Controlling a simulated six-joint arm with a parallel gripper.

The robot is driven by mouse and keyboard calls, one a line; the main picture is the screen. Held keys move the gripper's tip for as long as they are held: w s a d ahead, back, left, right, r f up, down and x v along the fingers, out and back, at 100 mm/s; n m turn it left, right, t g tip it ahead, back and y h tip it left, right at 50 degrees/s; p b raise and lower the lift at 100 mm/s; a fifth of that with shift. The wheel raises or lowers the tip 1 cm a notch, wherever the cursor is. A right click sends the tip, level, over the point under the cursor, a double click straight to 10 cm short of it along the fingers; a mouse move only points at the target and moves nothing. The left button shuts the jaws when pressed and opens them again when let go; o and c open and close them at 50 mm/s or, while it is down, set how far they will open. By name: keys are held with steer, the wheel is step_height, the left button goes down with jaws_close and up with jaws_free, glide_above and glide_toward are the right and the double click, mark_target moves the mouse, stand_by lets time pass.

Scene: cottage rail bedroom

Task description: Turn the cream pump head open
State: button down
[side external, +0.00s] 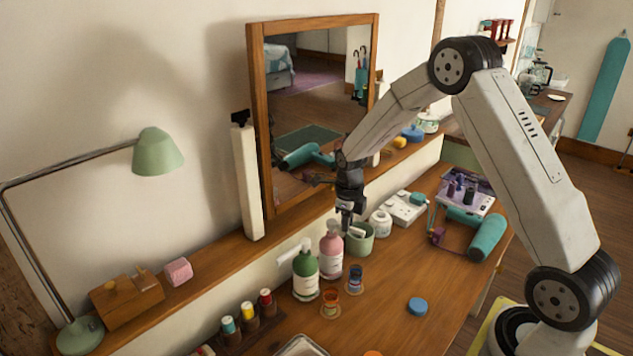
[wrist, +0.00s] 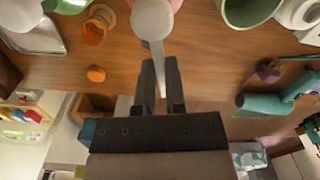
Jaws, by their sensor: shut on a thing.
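The cream pump head (wrist: 151,20) sits on top of a pink bottle (side external: 331,257) that stands upright on the wooden table. In the wrist view its spout (wrist: 161,72) points down the picture, between my two fingers. My gripper (wrist: 161,70) is shut on this spout. In the side view my gripper (side external: 346,222) hangs just above and right of the pink bottle, and the pump head there is partly hidden. Most of the pink bottle is hidden below the pump head in the wrist view.
A green pump bottle (side external: 305,276) stands close left of the pink one. A green pot (side external: 360,241) stands close right. Small jars (side external: 330,303) are in front. A mirror (side external: 320,110) rises behind. The table around the blue lid (side external: 418,306) is mostly clear.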

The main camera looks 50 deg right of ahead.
steer(key=shift+a+m, duration=0.25)
steer(key=shift+m, duration=0.45)
steer(key=shift+a+m, duration=0.25)
steer(key=shift+m, duration=0.45)
steer(key=c, duration=0.7)
jaws_free()
steer(key=shift+r, duration=3.9)
steer(key=shift+s+a, duration=0.1)
